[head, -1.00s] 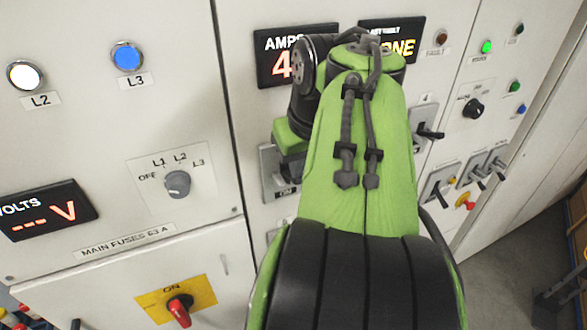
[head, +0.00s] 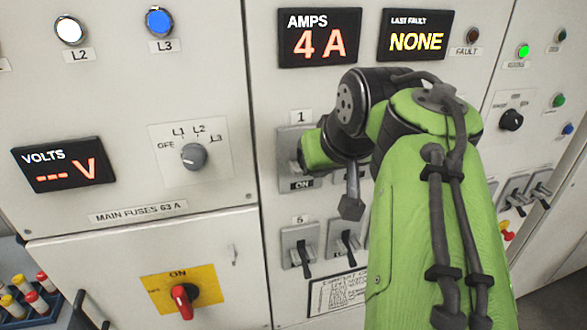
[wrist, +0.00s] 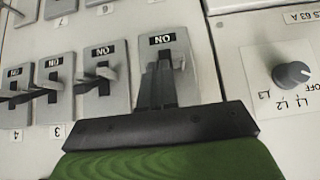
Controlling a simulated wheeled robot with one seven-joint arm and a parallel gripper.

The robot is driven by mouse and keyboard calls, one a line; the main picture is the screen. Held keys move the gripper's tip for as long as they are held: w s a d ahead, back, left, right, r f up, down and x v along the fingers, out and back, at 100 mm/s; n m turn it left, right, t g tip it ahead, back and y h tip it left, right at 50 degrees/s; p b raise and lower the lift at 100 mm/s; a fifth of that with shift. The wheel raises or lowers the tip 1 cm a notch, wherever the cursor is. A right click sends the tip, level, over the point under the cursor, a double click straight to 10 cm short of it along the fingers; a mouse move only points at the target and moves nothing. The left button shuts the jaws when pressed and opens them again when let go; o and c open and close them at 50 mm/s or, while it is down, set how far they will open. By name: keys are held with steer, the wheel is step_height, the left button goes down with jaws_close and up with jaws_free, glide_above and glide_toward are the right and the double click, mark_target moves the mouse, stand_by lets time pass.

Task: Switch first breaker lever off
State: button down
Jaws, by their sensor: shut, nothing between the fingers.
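The first breaker (head: 288,140) is a grey plate under the number 1 in the head view, with an ON label at its lower end. My gripper's green body covers much of it there, and its fingertips are hidden. In the wrist view, which is upside down, the first breaker's plate (wrist: 185,82) is at the centre. My gripper (wrist: 158,72) is shut, its dark fingers in front of that plate just beyond the ON label. The first lever is mostly hidden by the fingers; I cannot tell its position or whether they touch it.
Breakers 2, 3 and 4 stand beside it in the wrist view; breaker 2's lever (wrist: 106,72) is close. Lower breakers (head: 302,248) are below in the head view. A rotary selector (head: 194,156) and a red-handled main switch (head: 182,298) are on the left panel.

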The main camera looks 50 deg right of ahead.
steer(key=shift+a+f+t+h+b, duration=0.1)
steer(key=shift+f+t+h+b, duration=0.45)
steer(key=shift+b, duration=0.85)
steer(key=shift+a+f+t+h+b, duration=0.1)
steer(key=shift+t+h+b, duration=0.15)
steer(key=shift+t+b, duration=0.85)
steer(key=shift+w+r+g, duration=0.1)
steer(key=shift+g, duration=0.15)
